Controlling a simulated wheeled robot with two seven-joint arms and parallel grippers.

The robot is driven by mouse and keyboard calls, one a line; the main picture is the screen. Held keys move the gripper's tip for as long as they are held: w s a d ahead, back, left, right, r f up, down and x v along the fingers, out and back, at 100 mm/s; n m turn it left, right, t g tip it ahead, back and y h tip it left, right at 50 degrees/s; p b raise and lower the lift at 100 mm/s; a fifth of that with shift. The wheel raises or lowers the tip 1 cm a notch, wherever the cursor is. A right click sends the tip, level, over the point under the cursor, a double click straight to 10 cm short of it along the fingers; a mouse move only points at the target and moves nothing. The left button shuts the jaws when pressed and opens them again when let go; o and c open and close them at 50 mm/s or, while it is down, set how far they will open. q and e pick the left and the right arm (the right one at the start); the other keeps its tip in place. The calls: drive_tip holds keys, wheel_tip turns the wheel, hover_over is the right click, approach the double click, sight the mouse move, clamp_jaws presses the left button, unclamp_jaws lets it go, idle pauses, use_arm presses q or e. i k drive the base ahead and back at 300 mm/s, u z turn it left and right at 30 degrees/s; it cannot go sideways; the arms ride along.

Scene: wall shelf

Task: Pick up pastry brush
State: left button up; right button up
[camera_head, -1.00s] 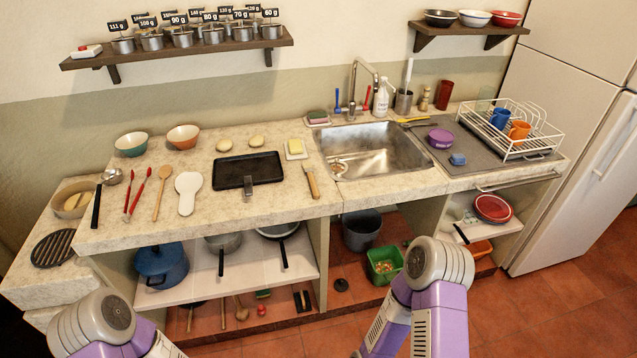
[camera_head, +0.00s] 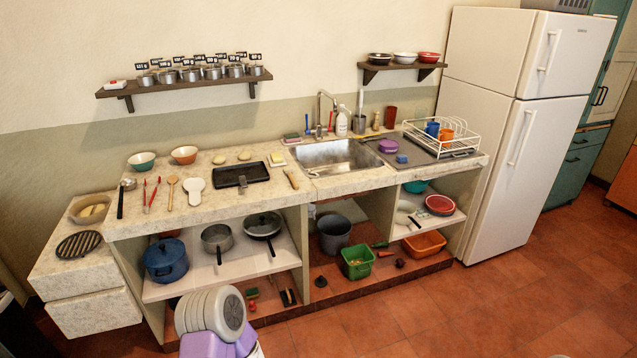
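I cannot pick out the pastry brush for sure at this size. A short wooden-handled tool (camera_head: 291,180) lies on the stone counter (camera_head: 235,204), right of a black tray (camera_head: 240,174) and in front of the sink's left edge; it may be the brush. A red-handled tool (camera_head: 145,196), another red tool (camera_head: 154,192) and a wooden spoon (camera_head: 170,193) lie at the counter's left. Neither gripper is in view. Only a rounded grey and purple part of my arm shows at the bottom, in front of the lower shelf.
The sink (camera_head: 338,157) is right of centre, with a dish rack (camera_head: 459,142) beyond it. A wall shelf (camera_head: 185,83) holds several small labelled pots. A white fridge (camera_head: 490,150) stands at the right. The red tiled floor (camera_head: 480,310) is open at the front right.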

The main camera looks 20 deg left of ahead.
sight(288, 171)
drive_tip(key=z, duration=0.4)
drive_tip(key=i, duration=1.6)
drive_tip(key=u, duration=0.8)
drive_tip(key=i, duration=1)
drive_tip(key=u, duration=1.05)
